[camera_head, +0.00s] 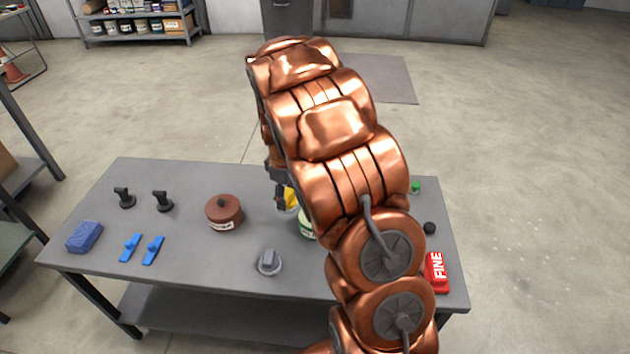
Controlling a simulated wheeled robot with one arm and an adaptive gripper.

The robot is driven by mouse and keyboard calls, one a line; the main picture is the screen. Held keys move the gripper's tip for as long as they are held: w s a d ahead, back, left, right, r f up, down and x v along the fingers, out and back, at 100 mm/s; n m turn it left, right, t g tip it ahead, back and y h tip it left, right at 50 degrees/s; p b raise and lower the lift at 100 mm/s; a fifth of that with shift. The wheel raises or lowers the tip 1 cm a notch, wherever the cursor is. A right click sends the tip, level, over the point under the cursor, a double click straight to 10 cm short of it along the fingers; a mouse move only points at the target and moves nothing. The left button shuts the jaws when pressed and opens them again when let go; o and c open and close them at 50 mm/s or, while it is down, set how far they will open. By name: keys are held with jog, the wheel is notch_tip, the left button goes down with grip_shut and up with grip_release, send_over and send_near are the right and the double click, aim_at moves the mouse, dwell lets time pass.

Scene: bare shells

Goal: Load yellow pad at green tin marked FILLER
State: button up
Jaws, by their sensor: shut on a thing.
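My gripper (281,203) hangs over the middle of the grey table (190,270) and is shut on the yellow pad (291,198). Only a small part of the yellow pad shows between the gripper and my copper-coloured arm. The green tin (306,228) stands just below and right of the pad in the picture. My arm hides most of the tin, and only a pale edge with part of a green label shows. I cannot tell whether the pad touches the tin.
A brown lidded pot (223,212) stands left of my gripper, with a grey knobbed piece (269,263) in front. Black holders (162,201), blue clips (153,250) and a blue sponge (84,237) lie left. A red FINE block (436,271) lies right, near a black knob (430,228).

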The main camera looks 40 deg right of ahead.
jog(key=s+d+r+n+p, duration=0.1)
jog(key=s+d+n+p, duration=0.2)
jog(key=d, duration=0.4)
jog(key=shift+s+f+b, duration=0.15)
jog(key=shift+f+b, duration=0.05)
jog(key=shift+f, duration=1.25)
jog(key=shift+s+f+b, duration=0.15)
jog(key=shift+f, duration=1.3)
jog(key=shift+f+b, duration=0.55)
jog(key=shift+b, duration=0.15)
dwell(1.1)
jog(key=shift+r, duration=0.1)
notch_tip(320, 180, up, 7)
dwell(0.9)
dwell(0.7)
